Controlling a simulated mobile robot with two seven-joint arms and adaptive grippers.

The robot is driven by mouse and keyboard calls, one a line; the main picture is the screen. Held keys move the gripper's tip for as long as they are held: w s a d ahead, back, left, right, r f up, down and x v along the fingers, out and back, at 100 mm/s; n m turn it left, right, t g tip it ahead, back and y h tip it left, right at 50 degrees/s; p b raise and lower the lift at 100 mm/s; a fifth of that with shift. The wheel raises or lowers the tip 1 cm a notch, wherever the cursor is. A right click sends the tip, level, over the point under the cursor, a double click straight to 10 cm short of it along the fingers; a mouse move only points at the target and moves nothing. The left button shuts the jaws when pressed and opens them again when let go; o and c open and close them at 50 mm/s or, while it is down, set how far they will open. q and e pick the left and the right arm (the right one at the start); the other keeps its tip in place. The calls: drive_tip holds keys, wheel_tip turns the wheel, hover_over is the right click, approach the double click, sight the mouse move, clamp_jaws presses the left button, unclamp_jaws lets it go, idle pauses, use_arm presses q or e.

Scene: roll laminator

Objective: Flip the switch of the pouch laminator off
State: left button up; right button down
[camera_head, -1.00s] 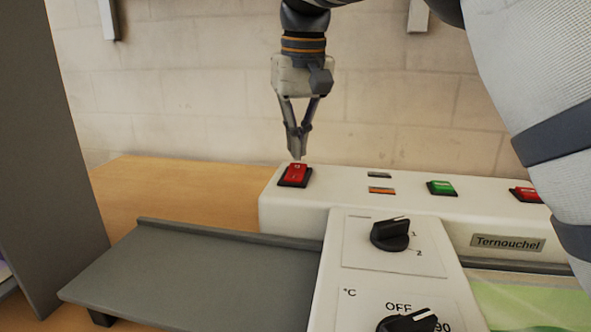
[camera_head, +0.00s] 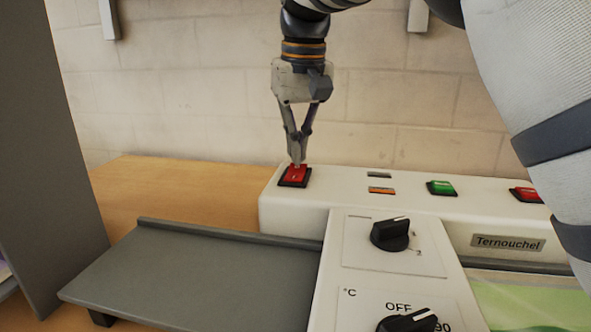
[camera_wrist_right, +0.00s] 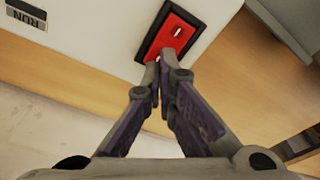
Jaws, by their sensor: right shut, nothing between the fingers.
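The pouch laminator (camera_head: 350,187) is a white machine on the wooden table. Its red rocker switch (camera_head: 295,176) sits in a black frame at the left end of the top; it also shows in the right wrist view (camera_wrist_right: 180,32). My right gripper (camera_head: 298,161) is shut and empty, pointing down. Its fingertips are at the far part of the switch, touching it or very nearly so, and hide that part. In the right wrist view the fingertips (camera_wrist_right: 164,58) overlap the lower edge of the red rocker. My left gripper is not in view.
A green button (camera_head: 441,188) and another red button (camera_head: 526,194) are further right on the laminator. Two black knobs, the upper one (camera_head: 390,234) clear, are on the front panel. A grey tray (camera_head: 200,270) extends left. A dark upright panel (camera_head: 50,150) stands at left.

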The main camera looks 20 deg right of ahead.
sight(298, 167)
drive_tip(key=shift+f, duration=0.85)
drive_tip(key=shift+r+b, duration=0.35)
drive_tip(key=shift+r, duration=3.2)
